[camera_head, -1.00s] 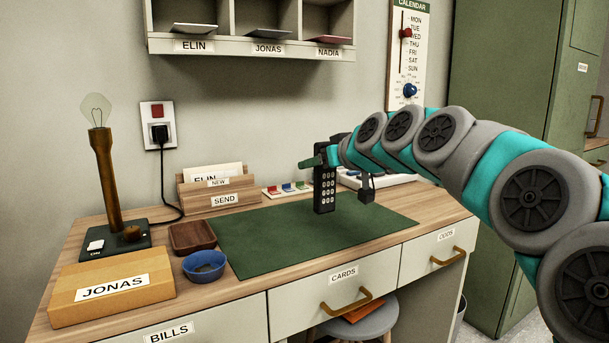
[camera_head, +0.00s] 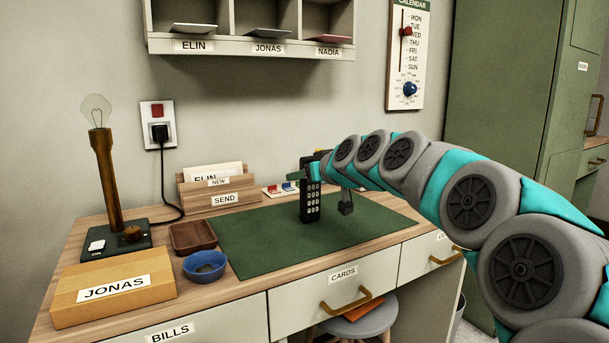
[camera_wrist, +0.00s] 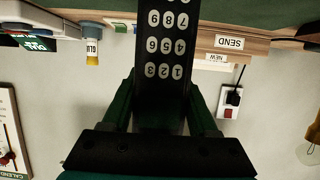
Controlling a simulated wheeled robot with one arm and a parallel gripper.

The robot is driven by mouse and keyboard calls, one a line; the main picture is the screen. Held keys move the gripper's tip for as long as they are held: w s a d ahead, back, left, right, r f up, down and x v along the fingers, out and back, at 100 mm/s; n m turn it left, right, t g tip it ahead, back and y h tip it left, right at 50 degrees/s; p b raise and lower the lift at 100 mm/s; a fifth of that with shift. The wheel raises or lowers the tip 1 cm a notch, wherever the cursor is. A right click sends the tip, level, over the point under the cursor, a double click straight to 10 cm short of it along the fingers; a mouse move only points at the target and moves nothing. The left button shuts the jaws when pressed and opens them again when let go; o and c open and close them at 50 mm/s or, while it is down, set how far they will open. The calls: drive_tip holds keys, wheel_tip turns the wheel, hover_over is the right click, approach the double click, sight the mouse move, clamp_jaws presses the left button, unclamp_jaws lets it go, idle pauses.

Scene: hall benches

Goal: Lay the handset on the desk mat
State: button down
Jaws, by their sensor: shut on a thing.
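A black handset (camera_head: 310,201) with white number keys hangs upright from my gripper (camera_head: 313,168) over the green desk mat (camera_head: 265,250). My gripper is shut on its upper end. In the head view its lower end is close to the mat; I cannot tell whether it touches. In the wrist view the handset (camera_wrist: 166,55) runs up between the two green fingers of my gripper (camera_wrist: 165,100), and the mat (camera_wrist: 240,12) shows at the top edge. The bare mat lies flat on the wooden desk.
On the desk's left are a lamp (camera_head: 105,185), a box labelled JONAS (camera_head: 80,300), a brown tray (camera_head: 192,237) and a blue bowl (camera_head: 205,266). A SEND letter holder (camera_head: 222,188) stands behind the mat. Much of the mat is clear.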

drive_tip(key=shift+f, duration=0.1)
drive_tip(key=shift+c, duration=0.8)
unclamp_jaws()
drive_tip(key=b+v, duration=0.1)
drive_tip(key=v, duration=1.1)
